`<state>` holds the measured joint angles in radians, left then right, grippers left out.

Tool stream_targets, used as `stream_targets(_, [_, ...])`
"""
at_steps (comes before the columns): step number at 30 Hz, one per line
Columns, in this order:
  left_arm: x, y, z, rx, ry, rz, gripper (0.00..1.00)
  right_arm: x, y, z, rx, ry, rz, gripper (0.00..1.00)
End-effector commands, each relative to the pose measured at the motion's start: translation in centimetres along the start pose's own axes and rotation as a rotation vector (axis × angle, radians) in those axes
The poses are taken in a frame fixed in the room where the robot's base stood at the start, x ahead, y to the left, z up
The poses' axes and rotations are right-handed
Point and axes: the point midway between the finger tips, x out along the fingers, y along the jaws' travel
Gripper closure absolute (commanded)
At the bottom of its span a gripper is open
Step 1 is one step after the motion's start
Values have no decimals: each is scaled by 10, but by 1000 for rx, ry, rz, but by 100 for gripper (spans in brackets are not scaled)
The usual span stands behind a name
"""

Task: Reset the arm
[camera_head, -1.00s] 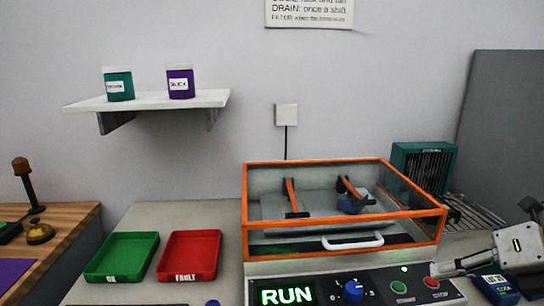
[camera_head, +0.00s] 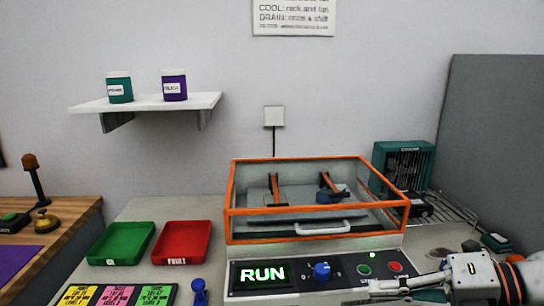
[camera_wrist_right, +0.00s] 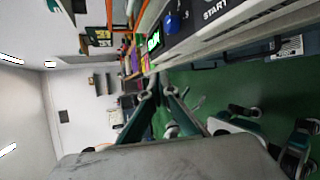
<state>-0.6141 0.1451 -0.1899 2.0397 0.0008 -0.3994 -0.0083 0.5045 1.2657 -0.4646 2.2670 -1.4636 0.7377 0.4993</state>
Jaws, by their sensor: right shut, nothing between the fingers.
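My right gripper (camera_head: 372,291) comes in from the right edge in the head view. It is shut and empty, in front of the lower right part of the control panel, below its green button (camera_head: 363,270). Its fingers (camera_wrist_right: 160,88) also show in the right wrist view, with the panel beyond them at the top. My left gripper is in neither view.
The burn-in chamber (camera_head: 318,239) has an orange-framed clear lid, shut, above a panel reading RUN (camera_head: 263,274). A green tray (camera_head: 121,263) and a red tray (camera_head: 181,262) stand left. A teal cooler fan (camera_head: 404,166) stands behind right.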

Motion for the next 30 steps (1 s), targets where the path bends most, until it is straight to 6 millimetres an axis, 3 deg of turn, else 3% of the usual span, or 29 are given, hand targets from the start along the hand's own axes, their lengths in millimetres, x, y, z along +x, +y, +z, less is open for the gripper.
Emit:
stream_targets(3, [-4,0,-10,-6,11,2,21,24,20,-9,169,-11,206,100])
stream_targets(6, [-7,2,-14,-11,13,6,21,38,25,-6,351,-67,374,100])
stream_targets(8, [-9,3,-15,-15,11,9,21,43,21,-1,473,-118,459,100])
stream_targets(11, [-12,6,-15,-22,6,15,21,50,-2,7,694,-226,565,100])
stream_targets(14, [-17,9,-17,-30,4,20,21,55,-45,8,931,-358,624,100])
stream_targets(17, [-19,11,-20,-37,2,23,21,61,-103,-7,1178,-502,634,100])
stream_targets(20, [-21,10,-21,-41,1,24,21,67,-164,-40,1414,-637,598,100])
stream_targets(24, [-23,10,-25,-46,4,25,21,75,-234,-104,1694,-785,505,100])
stream_targets(27, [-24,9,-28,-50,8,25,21,79,-267,-150,1846,-856,433,100])
stream_targets(30, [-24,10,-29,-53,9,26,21,82,-288,-187,1956,-901,375,100])
